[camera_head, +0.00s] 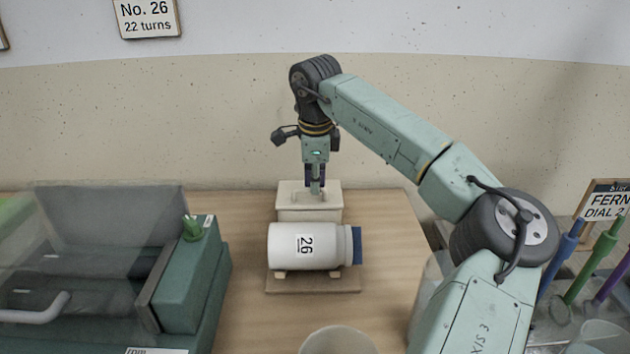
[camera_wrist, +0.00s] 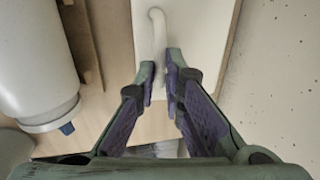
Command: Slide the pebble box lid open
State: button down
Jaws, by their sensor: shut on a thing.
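The pebble box is a cream box (camera_head: 309,212) at the back of the wooden table, behind the white jar. Its pale lid (camera_wrist: 200,30) fills the upper middle of the wrist view, with a raised cream handle (camera_wrist: 157,25) on it. My gripper (camera_head: 316,190) points straight down over the box. In the wrist view my gripper (camera_wrist: 160,78) has its two purple-padded fingers shut on the handle's near end. No opening or pebbles show; the box's inside is hidden.
A white jar marked 26 (camera_head: 290,246) lies on its side on a wooden cradle (camera_head: 312,285) just in front of the box. A green machine with a clear cover (camera_head: 190,290) stands left. A pale round container (camera_head: 338,342) is at the front. Coloured-handled tools (camera_head: 592,260) stand right.

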dwell(0.4)
jog(key=d+p, duration=0.1)
jog(key=d, duration=1)
jog(key=shift+p, duration=0.35)
jog(key=c, duration=1.7)
grip_release()
jog(key=shift+r, duration=0.1)
jog(key=r, duration=0.4)
jog(key=s+r, duration=0.1)
jog(key=r, duration=0.2)
jog(key=s+r, duration=0.1)
jog(key=r, duration=0.3)
jog(key=shift+s+r, duration=0.2)
jog(key=shift+r, duration=0.1)
